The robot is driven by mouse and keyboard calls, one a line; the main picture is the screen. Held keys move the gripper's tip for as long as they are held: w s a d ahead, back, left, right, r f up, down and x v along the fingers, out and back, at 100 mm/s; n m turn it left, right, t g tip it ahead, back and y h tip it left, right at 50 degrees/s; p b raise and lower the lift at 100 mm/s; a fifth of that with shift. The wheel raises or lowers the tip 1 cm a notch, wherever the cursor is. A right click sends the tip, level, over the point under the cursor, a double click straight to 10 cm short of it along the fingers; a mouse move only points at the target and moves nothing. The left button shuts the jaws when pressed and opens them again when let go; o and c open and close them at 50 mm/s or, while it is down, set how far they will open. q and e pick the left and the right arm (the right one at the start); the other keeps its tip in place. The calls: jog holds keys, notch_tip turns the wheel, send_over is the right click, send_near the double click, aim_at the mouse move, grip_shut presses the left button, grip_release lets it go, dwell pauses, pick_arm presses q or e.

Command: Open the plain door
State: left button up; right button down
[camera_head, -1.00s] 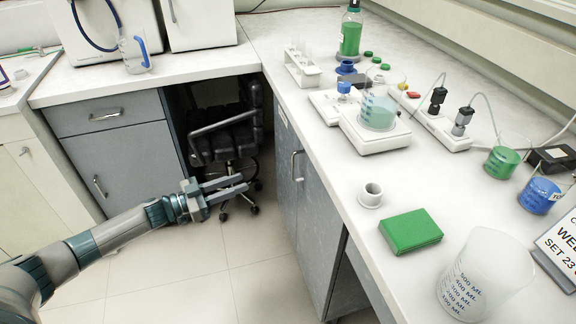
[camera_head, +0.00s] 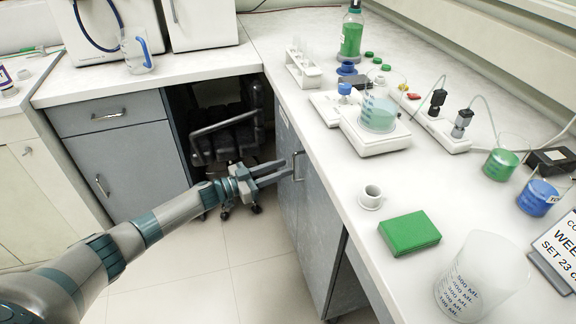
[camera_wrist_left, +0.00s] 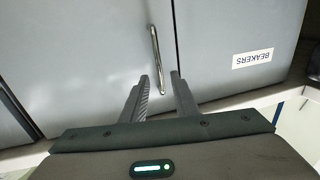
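The plain door (camera_wrist_left: 90,60) is a grey cabinet panel without a label, at left in the left wrist view. Its upright metal handle (camera_wrist_left: 156,60) sits close to the seam with the neighbouring door. In the head view the handle (camera_head: 297,165) is on the cabinet front under the right counter. My left gripper (camera_head: 287,168) is open and empty, its fingertips close to the handle. In the left wrist view the gripper's fingers (camera_wrist_left: 160,77) lie on either side of the handle's lower part; whether they touch it, I cannot tell. My right gripper is not in view.
The neighbouring door (camera_wrist_left: 230,40) carries a "BEAKERS" label (camera_wrist_left: 253,58). A dark office chair (camera_head: 225,135) stands in the corner opening behind my gripper. The floor (camera_head: 190,270) in front is clear.

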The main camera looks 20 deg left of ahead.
pick_arm(q)
jog(key=x, duration=0.3)
jog(key=shift+c, duration=0.7)
grip_shut()
dwell(0.9)
